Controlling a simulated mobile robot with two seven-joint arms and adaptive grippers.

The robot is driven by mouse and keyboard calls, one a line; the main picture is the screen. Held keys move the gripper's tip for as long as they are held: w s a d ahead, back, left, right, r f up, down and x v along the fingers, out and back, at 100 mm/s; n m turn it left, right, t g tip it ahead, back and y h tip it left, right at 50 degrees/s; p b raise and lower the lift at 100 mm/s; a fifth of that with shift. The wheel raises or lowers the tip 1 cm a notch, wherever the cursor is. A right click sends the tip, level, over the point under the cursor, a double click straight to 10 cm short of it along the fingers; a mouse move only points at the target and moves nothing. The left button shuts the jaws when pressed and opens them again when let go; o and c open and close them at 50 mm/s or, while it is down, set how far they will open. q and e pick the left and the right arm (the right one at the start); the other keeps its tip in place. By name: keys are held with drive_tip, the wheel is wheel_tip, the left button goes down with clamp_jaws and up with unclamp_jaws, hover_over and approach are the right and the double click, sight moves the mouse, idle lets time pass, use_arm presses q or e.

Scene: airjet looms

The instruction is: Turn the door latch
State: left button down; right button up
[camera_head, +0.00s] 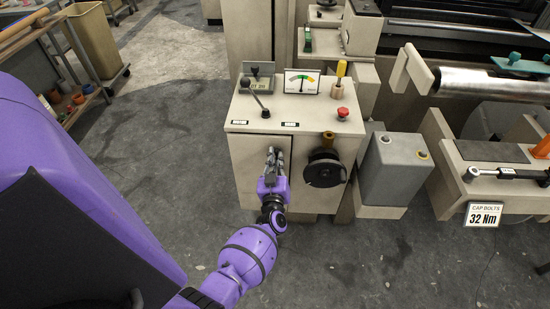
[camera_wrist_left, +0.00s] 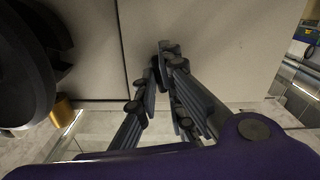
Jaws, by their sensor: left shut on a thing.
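A beige cabinet stands in the middle of the head view, with a flat door (camera_head: 248,165) on the left part of its front. My left gripper (camera_head: 274,154) is at the right part of this door, its fingers pointing at the panel. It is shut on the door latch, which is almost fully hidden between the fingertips. In the left wrist view the gripper (camera_wrist_left: 166,75) meets the pale door panel (camera_wrist_left: 215,40) close to a dark vertical seam. How far the latch is turned cannot be told. My right gripper is in neither view.
A black handwheel (camera_head: 324,170) with a brass knob sticks out just right of the gripper. A lever (camera_head: 257,98), a gauge (camera_head: 302,82) and a red button (camera_head: 343,113) are on the cabinet top. A grey box (camera_head: 390,165) stands to the right.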

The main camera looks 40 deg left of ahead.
use_arm(q)
drive_tip(key=shift+w+r+m, duration=0.1)
drive_tip(key=shift+r+m, duration=0.15)
drive_tip(key=shift+m, duration=0.25)
drive_tip(key=c, duration=1.8)
unclamp_jaws()
drive_tip(key=shift+f, duration=0.25)
drive_tip(key=shift+c, duration=0.2)
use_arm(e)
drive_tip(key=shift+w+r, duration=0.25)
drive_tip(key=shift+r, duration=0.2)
